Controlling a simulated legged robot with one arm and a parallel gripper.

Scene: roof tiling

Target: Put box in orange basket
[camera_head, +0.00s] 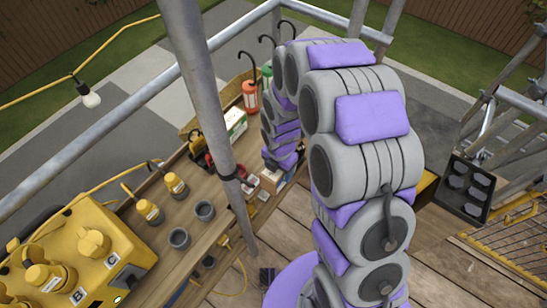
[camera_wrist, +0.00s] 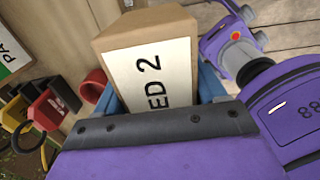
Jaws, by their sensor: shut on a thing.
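A tan cardboard box (camera_wrist: 150,65) with a white label reading "ED 2" fills the middle of the wrist view, the label's left part covered. My gripper (camera_wrist: 163,90) is shut on it; blue parts show at both sides of the box, and the purple wrist housing hides its lower part. In the head view a small tan and white box (camera_head: 270,180) shows at the end of my arm, on the wooden bench; the fingers are hidden there. A yellow-orange wire basket (camera_head: 512,257) is cut off at the right edge of the head view.
A metal post (camera_head: 215,110) stands left of my arm. Wooden deck (camera_head: 450,262) lies between arm and basket.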

